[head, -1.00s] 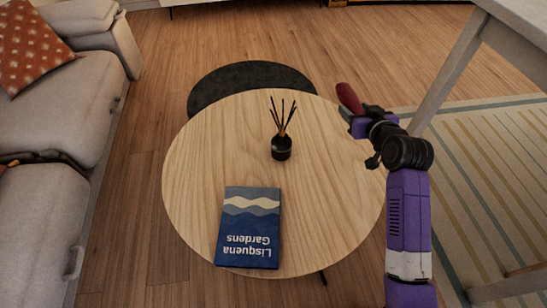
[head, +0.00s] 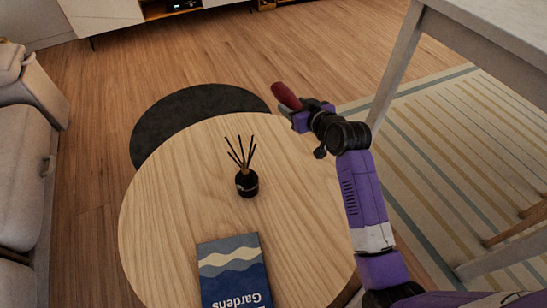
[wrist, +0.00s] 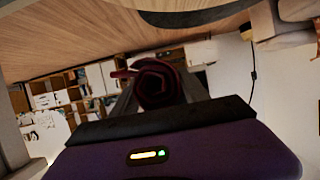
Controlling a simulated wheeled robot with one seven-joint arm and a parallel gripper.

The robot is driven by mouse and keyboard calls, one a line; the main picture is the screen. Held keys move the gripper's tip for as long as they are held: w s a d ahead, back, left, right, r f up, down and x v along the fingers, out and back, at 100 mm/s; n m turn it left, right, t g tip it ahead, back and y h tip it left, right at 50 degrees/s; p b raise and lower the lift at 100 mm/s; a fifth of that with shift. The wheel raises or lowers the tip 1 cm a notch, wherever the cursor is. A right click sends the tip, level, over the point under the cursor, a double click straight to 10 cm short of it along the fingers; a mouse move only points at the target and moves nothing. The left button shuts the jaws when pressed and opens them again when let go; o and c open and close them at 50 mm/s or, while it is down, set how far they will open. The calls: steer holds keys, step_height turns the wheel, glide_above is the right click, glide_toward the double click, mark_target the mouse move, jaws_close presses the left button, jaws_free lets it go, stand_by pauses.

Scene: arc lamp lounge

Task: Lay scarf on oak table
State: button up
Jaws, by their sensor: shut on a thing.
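The scarf (head: 287,96) is a dark red roll in my gripper (head: 292,112), held above the far right edge of the oak table. In the wrist view the rolled scarf (wrist: 158,84) shows its spiral end between the fingers. My gripper is shut on it. The round oak table (head: 185,215) has a pale wood top. A black reed diffuser (head: 247,183) stands near its middle, and a blue book (head: 234,275) lies at its near side.
A dark round tabletop or disc (head: 190,115) sits behind the oak table. A grey sofa (head: 25,180) is on the left. A white table (head: 490,40) with legs stands at the right over a striped rug (head: 440,140). Bare wood shows left and right of the diffuser.

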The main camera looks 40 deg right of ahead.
mark_target(290, 153)
step_height(290, 153, down, 19)
steer(key=b, duration=0.6)
steer(key=shift+r, duration=0.15)
steer(key=shift+b, duration=0.3)
steer(key=shift+f, duration=0.25)
steer(key=o, duration=1.5)
steer(key=shift+r, duration=0.1)
